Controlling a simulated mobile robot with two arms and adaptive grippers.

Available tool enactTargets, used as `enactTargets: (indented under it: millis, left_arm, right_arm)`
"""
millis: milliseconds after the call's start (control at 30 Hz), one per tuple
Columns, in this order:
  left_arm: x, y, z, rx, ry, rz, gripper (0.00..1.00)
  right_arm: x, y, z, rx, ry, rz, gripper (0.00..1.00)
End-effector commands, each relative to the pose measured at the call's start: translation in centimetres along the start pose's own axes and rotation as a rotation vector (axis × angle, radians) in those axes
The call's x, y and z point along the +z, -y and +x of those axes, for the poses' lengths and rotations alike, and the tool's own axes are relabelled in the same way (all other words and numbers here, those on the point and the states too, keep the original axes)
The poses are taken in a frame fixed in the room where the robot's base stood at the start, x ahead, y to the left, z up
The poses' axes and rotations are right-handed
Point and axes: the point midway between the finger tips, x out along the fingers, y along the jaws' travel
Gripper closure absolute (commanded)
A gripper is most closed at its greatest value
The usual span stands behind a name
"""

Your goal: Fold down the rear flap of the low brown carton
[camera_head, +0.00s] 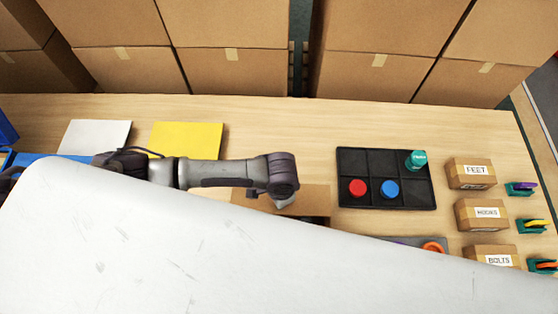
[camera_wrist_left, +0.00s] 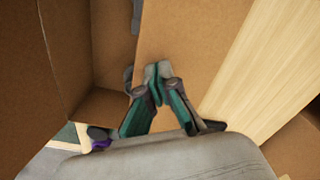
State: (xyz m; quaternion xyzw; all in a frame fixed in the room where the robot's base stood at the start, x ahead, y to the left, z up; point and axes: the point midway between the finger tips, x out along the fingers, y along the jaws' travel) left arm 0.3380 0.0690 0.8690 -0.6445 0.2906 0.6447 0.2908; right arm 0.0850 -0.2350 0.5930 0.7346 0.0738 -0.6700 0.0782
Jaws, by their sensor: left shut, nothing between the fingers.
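The low brown carton is mostly hidden in the head view. Its rear flap (camera_head: 313,201) shows as a brown strip behind a dark gap. In the left wrist view the flap (camera_wrist_left: 195,40) is a broad brown panel beside bare wood, with the carton's inner walls (camera_wrist_left: 105,104) to the left. My left gripper (camera_head: 284,203) is over the flap in the head view. In the wrist view its fingertips (camera_wrist_left: 157,70) are together and empty, against or just above the flap; I cannot tell whether they touch. My right gripper is out of view.
A black tray (camera_head: 372,172) with red, blue and teal items stands right of the flap. Small boxes, including FEET (camera_head: 471,174), line the right. Yellow (camera_head: 187,139) and white (camera_head: 95,136) sheets lie left. A large pale shape hides the front. Bare table lies behind the flap.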

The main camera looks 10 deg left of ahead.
Motion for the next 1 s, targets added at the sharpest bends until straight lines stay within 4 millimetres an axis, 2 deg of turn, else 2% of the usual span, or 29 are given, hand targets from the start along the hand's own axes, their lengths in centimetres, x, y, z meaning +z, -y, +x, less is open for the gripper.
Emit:
enactTargets:
  millis: [500, 733, 867, 1000]
  left_arm:
    - [0.0, -0.1, 1.7, 0.001, 0.000, 0.000, 1.00]
    - [0.0, 0.0, 1.6, 0.000, 0.000, 0.000, 1.00]
    - [0.0, 0.0, 0.9, 0.000, 0.000, 0.000, 1.00]
    - [0.0, 0.0, -0.6, 0.001, 0.000, -0.001, 1.00]
  right_arm:
    - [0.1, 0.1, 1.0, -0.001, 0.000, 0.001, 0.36]
    - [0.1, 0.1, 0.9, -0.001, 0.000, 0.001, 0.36]
    - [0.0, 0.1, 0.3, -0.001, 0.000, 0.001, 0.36]
    - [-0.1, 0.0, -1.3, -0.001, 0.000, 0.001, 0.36]
